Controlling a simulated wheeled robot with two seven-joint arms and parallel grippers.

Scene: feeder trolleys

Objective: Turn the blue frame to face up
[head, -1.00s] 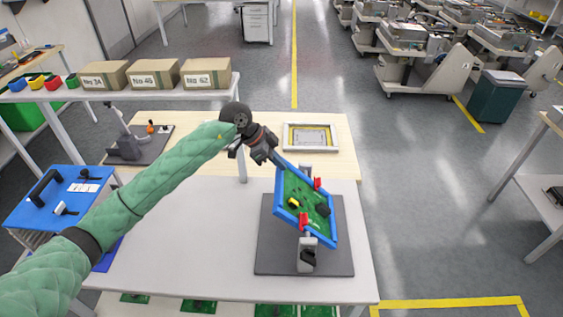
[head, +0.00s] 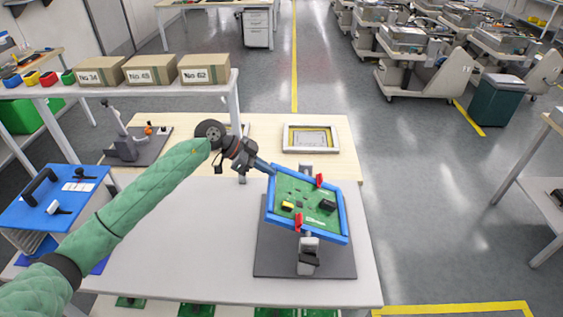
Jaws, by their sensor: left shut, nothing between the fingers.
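The blue frame (head: 267,205) holds a green board (head: 303,190) with a yellow part and black parts on it. It sits between two grey posts on a dark grey base plate (head: 275,262), with a red clamp at its far side and another at its near side. The green face points mostly upward, with some tilt left. My left gripper (head: 268,168) is shut, and its tip is at the frame's far left corner; I cannot tell whether it touches. My right gripper is not in view.
A white-framed panel (head: 311,138) lies on the wooden table behind. A blue case (head: 52,208) stands at the left. Cardboard boxes (head: 151,69) line a shelf at the back left. The white tabletop (head: 190,250) left of the base plate is clear.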

